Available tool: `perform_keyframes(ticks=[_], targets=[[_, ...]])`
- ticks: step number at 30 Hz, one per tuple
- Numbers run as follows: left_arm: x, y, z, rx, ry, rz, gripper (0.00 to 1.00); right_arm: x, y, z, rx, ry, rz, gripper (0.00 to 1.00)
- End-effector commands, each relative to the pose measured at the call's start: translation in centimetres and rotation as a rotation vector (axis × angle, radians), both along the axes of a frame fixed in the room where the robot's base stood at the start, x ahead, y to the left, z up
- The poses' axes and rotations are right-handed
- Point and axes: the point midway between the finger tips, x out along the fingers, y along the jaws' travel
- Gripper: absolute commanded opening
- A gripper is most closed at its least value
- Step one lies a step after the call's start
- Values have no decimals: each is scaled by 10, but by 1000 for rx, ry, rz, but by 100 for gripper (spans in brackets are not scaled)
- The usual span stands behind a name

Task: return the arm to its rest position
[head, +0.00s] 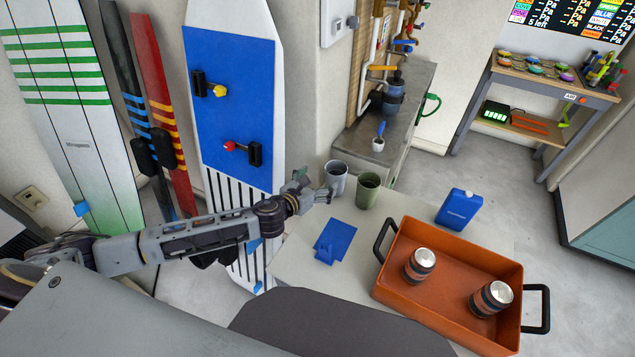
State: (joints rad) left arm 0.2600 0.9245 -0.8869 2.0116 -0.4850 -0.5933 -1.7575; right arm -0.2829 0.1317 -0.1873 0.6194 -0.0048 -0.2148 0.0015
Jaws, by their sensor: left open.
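My left arm reaches in from the left across the head view. My left gripper (318,189) is at the far left edge of the white table (287,252), close to a grey cup (336,178). Its fingers are open and small in the picture; I cannot tell whether they touch the cup. I see nothing held in them. A dark green cup (368,190) stands just right of the grey one. My right gripper is not in view.
An orange tray (405,297) with black handles holds two cans (420,264) on the table's right. Boards and skis (165,110) lean on the wall behind my arm. Floor is clear at right.

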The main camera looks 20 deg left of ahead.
Motion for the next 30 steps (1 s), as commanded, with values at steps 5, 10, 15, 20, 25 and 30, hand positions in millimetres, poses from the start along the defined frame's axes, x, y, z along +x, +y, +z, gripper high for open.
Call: perform_keyframes(ticks=[5,10,15,20,25,30], targets=[[-1,0,0,0,0,0,89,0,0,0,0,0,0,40],[-1,0,0,0,0,0,89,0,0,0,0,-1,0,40],[-1,0,0,0,0,0,89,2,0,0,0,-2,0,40],[-1,0,0,0,0,0,89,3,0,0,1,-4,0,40],[-1,0,2,0,0,0,89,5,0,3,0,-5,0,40],[-1,0,12,0,0,0,89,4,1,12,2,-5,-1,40]])
